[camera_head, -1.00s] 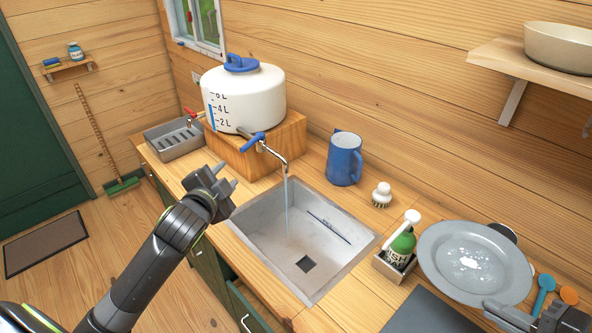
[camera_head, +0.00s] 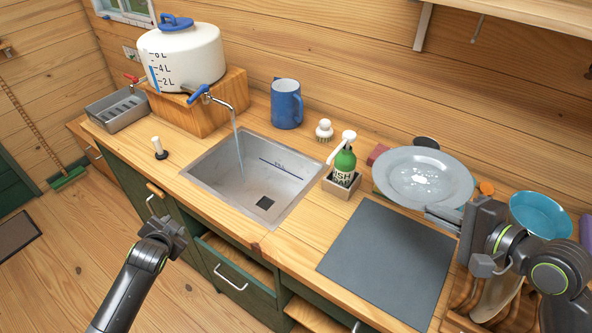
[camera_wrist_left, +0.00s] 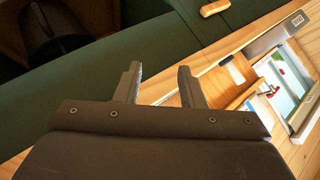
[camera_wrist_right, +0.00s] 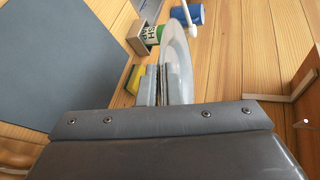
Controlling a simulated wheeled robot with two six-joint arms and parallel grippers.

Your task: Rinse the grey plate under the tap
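The grey plate (camera_head: 424,178), with whitish spots on its face, is tilted up at the back right of the counter. My right gripper (camera_head: 443,217) is at its lower right rim; in the right wrist view the fingers (camera_wrist_right: 160,84) close on the edge of the plate (camera_wrist_right: 180,55). The tap (camera_head: 226,104) comes from the white water tank (camera_head: 182,56), and a thin stream of water (camera_head: 239,155) falls into the sink (camera_head: 212,170). My left gripper (camera_head: 168,228) is empty, in front of the cabinet; its fingers (camera_wrist_left: 159,82) stand apart in the left wrist view.
A soap bottle (camera_head: 344,165) in a wooden box stands between sink and plate. A grey mat (camera_head: 385,262) lies in front of the plate. A blue bowl (camera_head: 541,213) is at the right.

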